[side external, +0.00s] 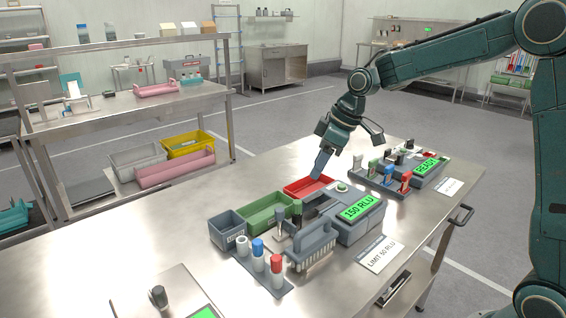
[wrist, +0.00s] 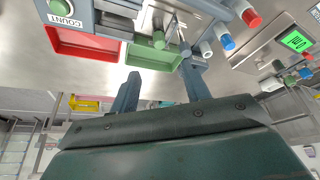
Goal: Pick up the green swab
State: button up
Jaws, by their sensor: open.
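A green-capped swab (side external: 297,207) stands upright by the right end of the green bin (side external: 262,218). In the wrist view the green cap (wrist: 158,40) shows in front of the green bin (wrist: 150,57); its lower part is hard to make out. My gripper (side external: 320,172) is above the red bin (side external: 305,187), pointing down, apart from the swab. In the wrist view the two fingers (wrist: 160,76) are spread with nothing between them, and the green cap lies just beyond them.
White, blue (side external: 258,248) and red (side external: 276,265) capped swabs stand in a row in front. A grey comb-like rack (side external: 310,248) and the 150 RLU reader (side external: 355,215) stand close by. Another rack of coloured items (side external: 380,178) is farther right.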

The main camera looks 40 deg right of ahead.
send_over(299, 202)
jog(key=s+d, duration=0.1)
jog(key=s, duration=0.1)
jog(key=f, duration=0.6)
jog(key=shift+w+f, duration=0.2)
jog(key=shift+f, duration=0.15)
jog(key=shift+x, duration=2.55)
jog(key=shift+s+d+f, duration=0.1)
jog(key=shift+d, duration=0.05)
grip_shut()
